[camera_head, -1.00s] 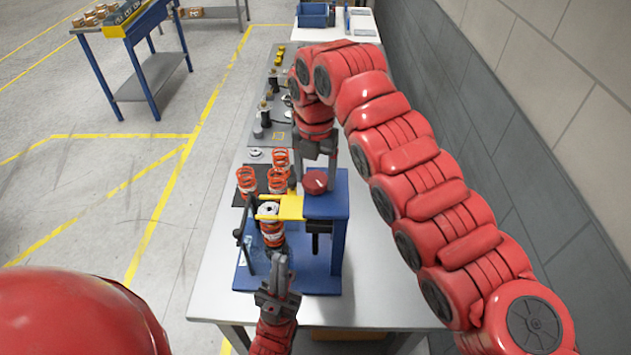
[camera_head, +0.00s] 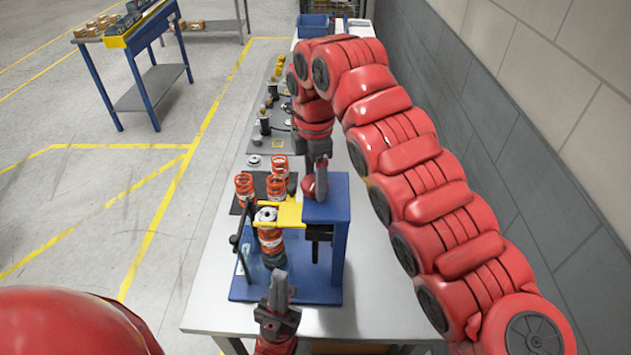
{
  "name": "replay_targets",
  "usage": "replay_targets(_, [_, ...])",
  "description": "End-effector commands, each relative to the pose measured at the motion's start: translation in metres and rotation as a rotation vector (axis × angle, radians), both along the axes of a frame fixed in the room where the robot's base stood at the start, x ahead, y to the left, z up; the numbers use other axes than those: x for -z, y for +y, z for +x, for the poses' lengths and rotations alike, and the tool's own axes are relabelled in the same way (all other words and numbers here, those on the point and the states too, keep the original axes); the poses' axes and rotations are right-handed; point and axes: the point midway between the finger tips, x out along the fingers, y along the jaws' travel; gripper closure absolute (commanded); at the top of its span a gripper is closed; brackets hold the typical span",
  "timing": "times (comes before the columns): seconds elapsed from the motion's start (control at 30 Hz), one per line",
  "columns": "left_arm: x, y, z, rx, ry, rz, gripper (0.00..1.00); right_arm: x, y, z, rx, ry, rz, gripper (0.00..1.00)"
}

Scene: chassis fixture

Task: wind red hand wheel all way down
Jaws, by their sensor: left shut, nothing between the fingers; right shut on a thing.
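The red hand wheel (camera_head: 308,186) sits on top of the blue fixture (camera_head: 336,210), partly hidden by my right gripper (camera_head: 319,188). That gripper points down over the fixture's top and is shut on the wheel. A yellow plate (camera_head: 289,212) reaches left from the fixture's column. Under it an orange-red spring with a strut (camera_head: 270,240) stands upright on the blue base (camera_head: 318,290). My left gripper (camera_head: 279,278) is shut and empty, low in front of the spring. I cannot tell whether it touches the base.
Several loose orange springs (camera_head: 276,187) stand on a dark mat (camera_head: 253,190) behind the fixture. Small parts on grey plates and a blue bin (camera_head: 312,26) lie farther back. A grey wall (camera_head: 490,110) bounds the right. The white table (camera_head: 205,300) is clear at its front left.

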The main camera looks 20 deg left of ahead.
Motion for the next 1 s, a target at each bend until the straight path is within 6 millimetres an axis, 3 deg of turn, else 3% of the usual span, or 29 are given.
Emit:
replay_targets(0.17, [0.005,0.000,0.000,0.000,0.000,0.000,1.00,0.002,0.000,-0.001,0.058,0.001,0.000,0.90])
replay_targets(0.4, [0.018,0.000,0.000,0.000,0.000,0.000,1.00,0.002,0.000,-0.001,0.369,0.002,-0.001,0.90])
replay_targets(1.0, [0.015,0.000,0.000,0.000,0.000,0.000,1.00,0.000,0.000,-0.001,1.125,0.002,-0.002,0.90])
